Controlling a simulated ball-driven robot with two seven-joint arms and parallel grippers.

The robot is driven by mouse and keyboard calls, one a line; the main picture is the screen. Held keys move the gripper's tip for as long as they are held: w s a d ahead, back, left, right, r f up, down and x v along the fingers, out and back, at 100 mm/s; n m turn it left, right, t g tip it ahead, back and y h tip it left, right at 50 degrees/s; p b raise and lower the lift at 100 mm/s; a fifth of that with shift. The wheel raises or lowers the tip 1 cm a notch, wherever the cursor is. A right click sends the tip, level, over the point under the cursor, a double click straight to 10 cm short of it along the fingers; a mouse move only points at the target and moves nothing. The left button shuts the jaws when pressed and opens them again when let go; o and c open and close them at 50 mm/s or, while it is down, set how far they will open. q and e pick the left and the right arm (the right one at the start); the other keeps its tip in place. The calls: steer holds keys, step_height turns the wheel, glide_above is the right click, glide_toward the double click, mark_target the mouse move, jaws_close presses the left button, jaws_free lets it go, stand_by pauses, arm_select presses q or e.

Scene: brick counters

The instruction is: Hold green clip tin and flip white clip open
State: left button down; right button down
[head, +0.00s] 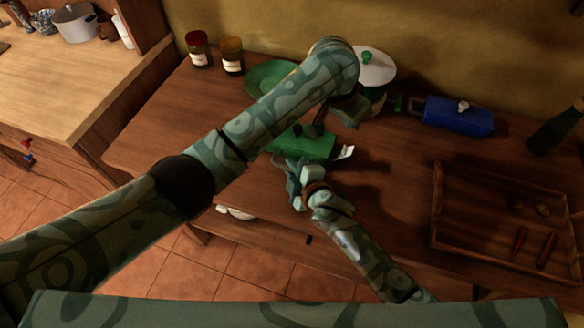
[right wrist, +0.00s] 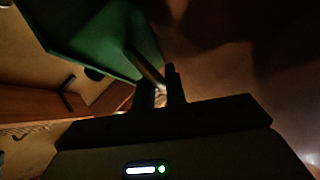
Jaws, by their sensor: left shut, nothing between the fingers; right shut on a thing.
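The green clip tin (head: 312,147) lies near the front edge of the wooden counter, partly hidden by my left arm. The white clip (head: 346,152) sticks out at its right end; I cannot tell whether it is fastened. My right gripper (head: 294,170) is shut on the tin's near left side. The right wrist view shows its dark fingers (right wrist: 160,80) against the green tin (right wrist: 95,35). My left gripper (head: 318,128) is shut and empty, above the tin and left of the white clip.
A green plate (head: 268,77), two jars (head: 198,50) and a white lid with a green knob (head: 373,68) stand behind. A blue tin (head: 456,116) and a dark bottle (head: 556,130) are further right. A wooden tray (head: 470,250) occupies the front right.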

steer(key=c, duration=1.4)
jaws_free()
steer(key=shift+d+f, duration=0.1)
steer(key=shift+f, duration=0.1)
steer(key=shift+o, duration=0.2)
steer(key=shift+s, duration=0.1)
